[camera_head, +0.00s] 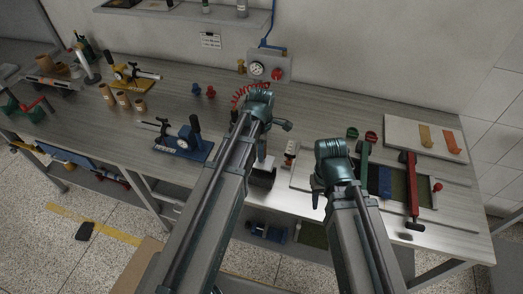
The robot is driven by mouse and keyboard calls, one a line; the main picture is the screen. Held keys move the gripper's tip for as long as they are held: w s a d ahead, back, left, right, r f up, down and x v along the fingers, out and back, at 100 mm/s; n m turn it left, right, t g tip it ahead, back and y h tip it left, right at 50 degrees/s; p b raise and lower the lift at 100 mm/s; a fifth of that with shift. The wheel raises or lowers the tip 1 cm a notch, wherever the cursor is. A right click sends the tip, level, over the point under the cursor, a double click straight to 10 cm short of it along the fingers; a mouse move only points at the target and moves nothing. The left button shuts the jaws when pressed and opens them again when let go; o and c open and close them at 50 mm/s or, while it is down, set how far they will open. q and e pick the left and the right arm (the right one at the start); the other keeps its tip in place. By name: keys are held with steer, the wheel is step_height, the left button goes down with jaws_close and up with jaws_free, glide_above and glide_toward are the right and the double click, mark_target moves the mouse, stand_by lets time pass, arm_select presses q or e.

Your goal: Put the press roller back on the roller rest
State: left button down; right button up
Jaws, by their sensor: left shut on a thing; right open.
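My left gripper (262,152) points down near the front middle of the bench, with its jaws mostly hidden by my own arm. It is shut on what looks like the press roller (262,176), a dark block with a pale upper part, by the bench's front edge. I cannot pick out the roller rest with certainty.
A pale board (395,130) lies behind. A blue clamp device (186,146) stands left.

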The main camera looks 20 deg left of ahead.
arm_select(q)
steer(key=shift+f+b, duration=2.8)
steer(key=shift+c, duration=2.1)
jaws_free()
step_height(320, 180, up, 14)
steer(key=p, duration=1.4)
steer(key=shift+f, duration=0.15)
steer(key=s+d+f+m+b, duration=0.5)
steer(key=s+m, duration=0.2)
steer(key=m, duration=0.4)
steer(key=s+d+f+m+y+b, duration=0.1)
steer(key=s+d+f+m+b, duration=0.4)
steer(key=m, duration=0.7)
steer(key=shift+s+d+f+m+b, duration=0.35)
steer(key=shift+s+b, duration=0.2)
steer(key=shift+s, duration=0.6)
